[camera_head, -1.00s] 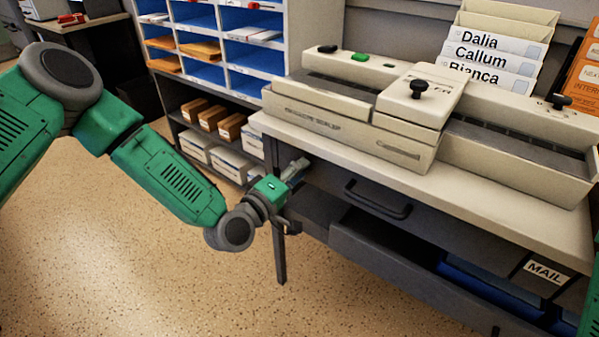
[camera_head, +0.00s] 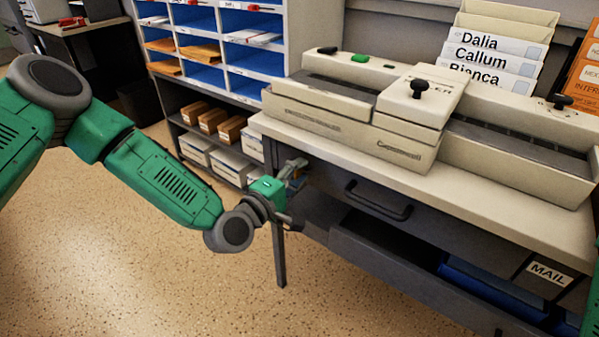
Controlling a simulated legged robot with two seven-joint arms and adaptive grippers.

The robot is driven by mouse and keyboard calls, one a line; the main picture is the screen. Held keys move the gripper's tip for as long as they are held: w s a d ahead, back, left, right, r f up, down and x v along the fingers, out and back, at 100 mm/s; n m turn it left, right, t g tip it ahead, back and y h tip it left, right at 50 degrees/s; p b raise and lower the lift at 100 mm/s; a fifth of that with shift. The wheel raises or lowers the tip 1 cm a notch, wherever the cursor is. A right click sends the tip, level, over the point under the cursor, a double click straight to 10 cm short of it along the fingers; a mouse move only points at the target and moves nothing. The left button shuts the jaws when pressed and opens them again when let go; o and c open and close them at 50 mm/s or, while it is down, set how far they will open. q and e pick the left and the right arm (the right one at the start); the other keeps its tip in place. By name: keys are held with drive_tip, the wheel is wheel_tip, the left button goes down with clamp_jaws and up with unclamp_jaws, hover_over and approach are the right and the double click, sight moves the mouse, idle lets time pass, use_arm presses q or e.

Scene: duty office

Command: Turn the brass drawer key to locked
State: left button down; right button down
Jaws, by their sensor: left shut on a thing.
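My left gripper (camera_head: 293,172) is at the left end of the desk's upper drawer (camera_head: 365,200), just below the desktop edge. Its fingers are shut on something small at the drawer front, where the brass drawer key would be. The key itself is hidden by the fingers and wrist, so its angle cannot be told. The upper drawer is closed and has a dark bar handle (camera_head: 378,202). My right gripper is out of view; only a green sliver of my right arm shows at the right edge.
A beige machine (camera_head: 405,150) with a black knob stands on the desktop (camera_head: 480,185). Below, an open compartment holds a blue bin (camera_head: 490,290) near a MAIL label (camera_head: 547,273). A pigeonhole shelf (camera_head: 295,40) stands behind. The speckled floor at left is clear.

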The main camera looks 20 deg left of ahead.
use_arm(q)
drive_tip(key=shift+a+f, duration=0.15)
drive_tip(key=shift+f, duration=0.05)
drive_tip(key=c, duration=1.2)
unclamp_jaws()
drive_tip(key=shift+s+a, duration=0.1)
drive_tip(key=v, duration=1.1)
drive_tip(key=shift+s+a, duration=0.15)
drive_tip(key=shift+s, duration=0.25)
